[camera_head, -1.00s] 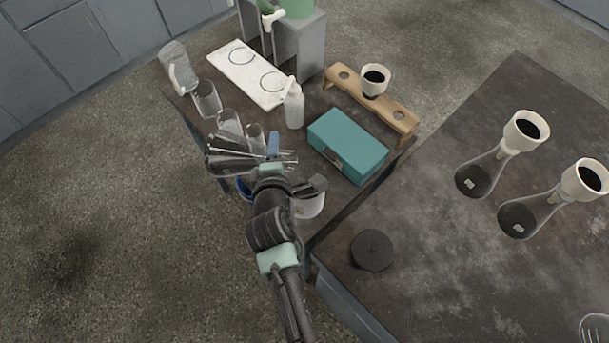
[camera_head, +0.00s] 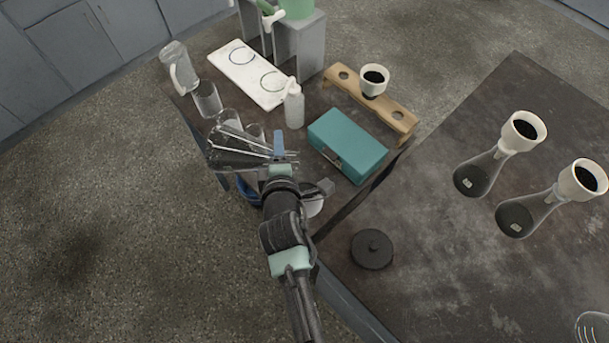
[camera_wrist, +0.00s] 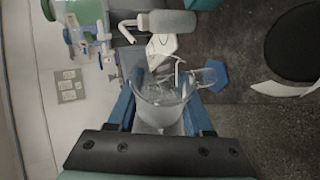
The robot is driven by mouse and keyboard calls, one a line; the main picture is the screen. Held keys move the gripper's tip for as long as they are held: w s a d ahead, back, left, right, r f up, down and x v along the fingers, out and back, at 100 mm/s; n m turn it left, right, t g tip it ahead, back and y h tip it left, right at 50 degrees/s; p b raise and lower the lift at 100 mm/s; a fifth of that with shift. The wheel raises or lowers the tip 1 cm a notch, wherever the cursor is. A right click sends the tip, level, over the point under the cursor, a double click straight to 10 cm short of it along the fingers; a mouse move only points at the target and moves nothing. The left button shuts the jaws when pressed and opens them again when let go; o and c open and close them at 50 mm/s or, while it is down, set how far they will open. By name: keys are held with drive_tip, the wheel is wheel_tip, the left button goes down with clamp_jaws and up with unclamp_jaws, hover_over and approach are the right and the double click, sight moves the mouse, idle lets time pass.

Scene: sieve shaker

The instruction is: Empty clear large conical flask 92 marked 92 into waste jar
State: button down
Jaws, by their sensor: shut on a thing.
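My gripper (camera_head: 281,156) is shut on a clear conical flask (camera_head: 232,146), which it holds off the table at the neck side. The flask lies nearly on its side, with its broad base to the left in the head view. It also shows between the blue fingers in the wrist view (camera_wrist: 163,108). I cannot read its mark or tell whether it holds liquid. A white jar (camera_head: 314,206), likely the waste jar, is mostly hidden behind my gripper. In the wrist view a round dark opening with a pale rim (camera_wrist: 285,89) at the right looks like this jar.
A teal box (camera_head: 346,146), a white wash bottle (camera_head: 294,108) and glass beakers (camera_head: 207,99) stand close by. A dark lid (camera_head: 372,250) lies on the right table, where two flasks with funnels (camera_head: 474,180) (camera_head: 520,217) stand.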

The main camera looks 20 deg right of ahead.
drive_tip(key=shift+r+m+t, duration=0.3)
drive_tip(key=shift+d+f+m+t+y, duration=0.1)
drive_tip(key=shift+f+m+t+y, duration=0.3)
drive_tip(key=shift+m, duration=0.2)
idle(2.5)
drive_tip(key=shift+s+r+m, duration=0.1)
drive_tip(key=shift+r+m, duration=0.05)
drive_tip(key=shift+m, duration=0.15)
idle(0.8)
